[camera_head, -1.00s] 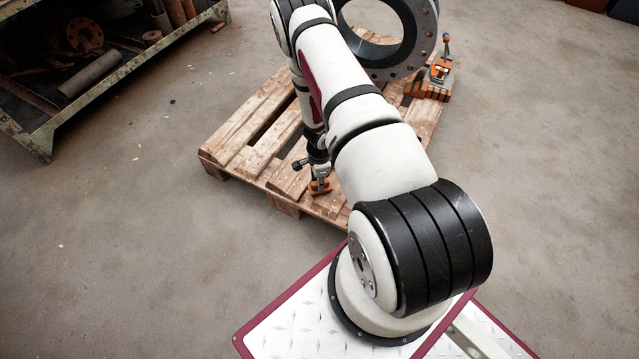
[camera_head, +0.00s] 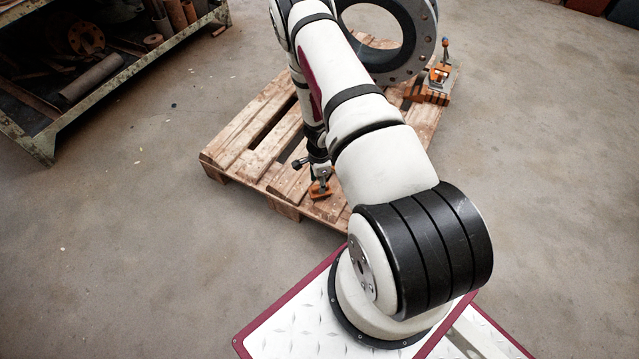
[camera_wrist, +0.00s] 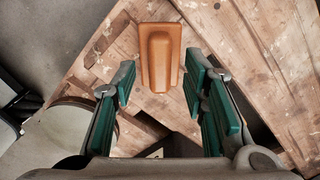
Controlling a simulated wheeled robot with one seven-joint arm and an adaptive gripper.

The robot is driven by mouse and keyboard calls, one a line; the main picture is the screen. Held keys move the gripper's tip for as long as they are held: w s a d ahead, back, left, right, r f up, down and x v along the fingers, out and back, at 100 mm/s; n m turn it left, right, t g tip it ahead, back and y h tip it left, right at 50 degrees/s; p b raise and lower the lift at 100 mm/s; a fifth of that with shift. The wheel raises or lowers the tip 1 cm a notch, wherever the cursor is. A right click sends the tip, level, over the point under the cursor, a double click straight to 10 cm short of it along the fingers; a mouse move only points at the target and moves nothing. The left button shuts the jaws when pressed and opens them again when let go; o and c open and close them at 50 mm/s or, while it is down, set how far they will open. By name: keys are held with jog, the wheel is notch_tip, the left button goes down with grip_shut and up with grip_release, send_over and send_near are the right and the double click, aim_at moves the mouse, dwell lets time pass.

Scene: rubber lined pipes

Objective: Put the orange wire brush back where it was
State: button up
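The orange wire brush (camera_wrist: 160,57) lies on the wooden pallet in the wrist view, its raised orange back facing the camera. Its bristles are hidden. My gripper (camera_wrist: 162,83) is open, its green-padded fingers on either side of the brush's line with a gap to each side. The brush shows just beyond and between the fingertips, and no finger visibly touches it. In the head view the brush (camera_head: 317,191) is a small orange patch near the pallet's front corner, partly covered by my gripper (camera_head: 321,182).
The slatted pallet (camera_head: 240,145) carries a large flanged ring pipe (camera_head: 397,72) at the back. An orange clamp-like tool (camera_head: 438,75) stands at its right edge. A metal rack (camera_head: 50,140) with pipes is at the left. Bare floor surrounds the pallet.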

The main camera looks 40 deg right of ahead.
jog(key=w+a+r+n+t+y+p, duration=0.1)
jog(key=w+a+r, duration=0.15)
jog(key=r, duration=0.65)
jog(key=w+a+r+n+p, duration=0.1)
jog(key=w+a+r+n, duration=0.15)
jog(key=r, duration=0.65)
jog(key=w+a+r+n+t+y+p, duration=0.1)
jog(key=w+a+r, duration=0.15)
jog(key=r, duration=0.65)
jog(key=s+a+r+n+y, duration=0.1)
jog(key=s+a+r+n, duration=0.2)
jog(key=a+r, duration=0.5)
jog(key=s+a+r+n+y, duration=0.15)
jog(key=a+r+n, duration=0.25)
jog(key=r, duration=0.7)
jog(key=s+a+r+n+g+h, duration=0.1)
jog(key=s+a+r+n, duration=0.2)
jog(key=s+r, duration=0.4)
jog(key=s+a+r+n, duration=0.25)
jog(key=s+r, duration=0.25)
jog(key=s, duration=0.3)
jog(key=s+d+r+n+h, duration=0.1)
jog(key=s+n, duration=0.2)
jog(key=s, duration=0.5)
jog(key=s+d+r+n+h, duration=0.1)
jog(key=s+d+n+h, duration=0.1)
jog(key=s, duration=0.7)
jog(key=shift+r+n+g, duration=0.2)
jog(key=shift+n+g, duration=0.2)
